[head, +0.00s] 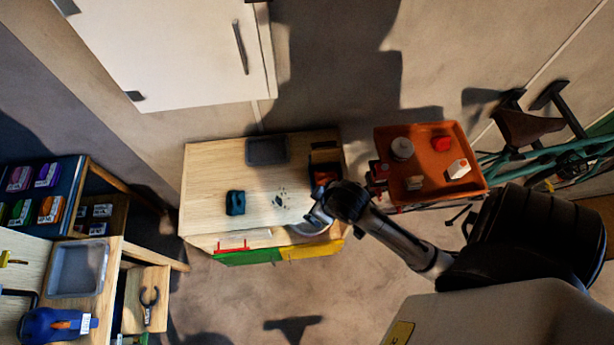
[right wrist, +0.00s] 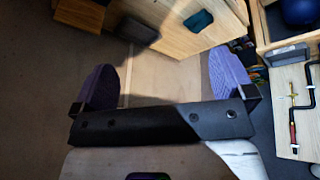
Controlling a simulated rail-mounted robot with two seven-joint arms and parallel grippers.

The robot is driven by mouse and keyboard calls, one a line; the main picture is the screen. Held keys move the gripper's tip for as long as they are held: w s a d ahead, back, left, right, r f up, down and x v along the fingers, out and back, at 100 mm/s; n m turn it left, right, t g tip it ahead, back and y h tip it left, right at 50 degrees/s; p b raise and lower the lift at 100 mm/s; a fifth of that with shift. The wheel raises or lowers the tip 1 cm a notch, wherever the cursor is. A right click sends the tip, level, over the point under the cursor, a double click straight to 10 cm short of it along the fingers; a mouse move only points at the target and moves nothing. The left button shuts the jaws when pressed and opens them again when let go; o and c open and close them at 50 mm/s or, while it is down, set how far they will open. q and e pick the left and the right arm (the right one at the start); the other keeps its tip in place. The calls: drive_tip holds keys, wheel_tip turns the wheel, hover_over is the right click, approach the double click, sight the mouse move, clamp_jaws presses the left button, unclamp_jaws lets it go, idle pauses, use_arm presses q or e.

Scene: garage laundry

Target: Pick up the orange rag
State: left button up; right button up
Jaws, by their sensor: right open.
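An orange-red thing (head: 325,174) lies in or against a dark holder at the right end of the wooden table (head: 210,165) in the head view. It is small and partly shadowed, so I cannot tell for sure that it is the orange rag. My right gripper (head: 317,216) is just in front of it, over the table's right front part. No orange rag shows clearly in that view. My left gripper is not in view.
A teal folded thing (head: 235,203), a grey tray (head: 266,151) and dark crumbs (head: 280,199) are on the table. A pale bowl (head: 310,228) is partly hidden under my right gripper. An orange cart (head: 432,185) holding containers stands right; a bicycle (head: 545,150) is beyond.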

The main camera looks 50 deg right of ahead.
drive_tip(key=w+d+f+m+h+b, duration=0.2)
drive_tip(key=w+d+f+m+b, duration=0.15)
drive_tip(key=w+d+f, duration=0.45)
drive_tip(key=m+g+b, duration=0.1)
drive_tip(key=m+g, duration=0.1)
drive_tip(key=m, duration=0.4)
approach(327, 173)
drive_tip(key=b+x, duration=0.1)
drive_tip(key=x, duration=0.1)
drive_tip(key=shift+w+d+f+m, duration=0.2)
drive_tip(key=shift+f+m, duration=0.05)
drive_tip(key=shift+x, duration=2.5)
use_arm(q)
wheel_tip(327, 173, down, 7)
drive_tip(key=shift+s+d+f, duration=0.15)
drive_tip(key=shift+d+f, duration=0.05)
use_arm(e)
drive_tip(key=shift+w+d+f, duration=0.1)
drive_tip(key=shift+f, duration=0.55)
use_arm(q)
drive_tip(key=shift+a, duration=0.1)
use_arm(e)
drive_tip(key=shift+c, duration=0.3)
drive_tip(key=c, duration=0.6)
drive_tip(key=shift+c, duration=1.4)
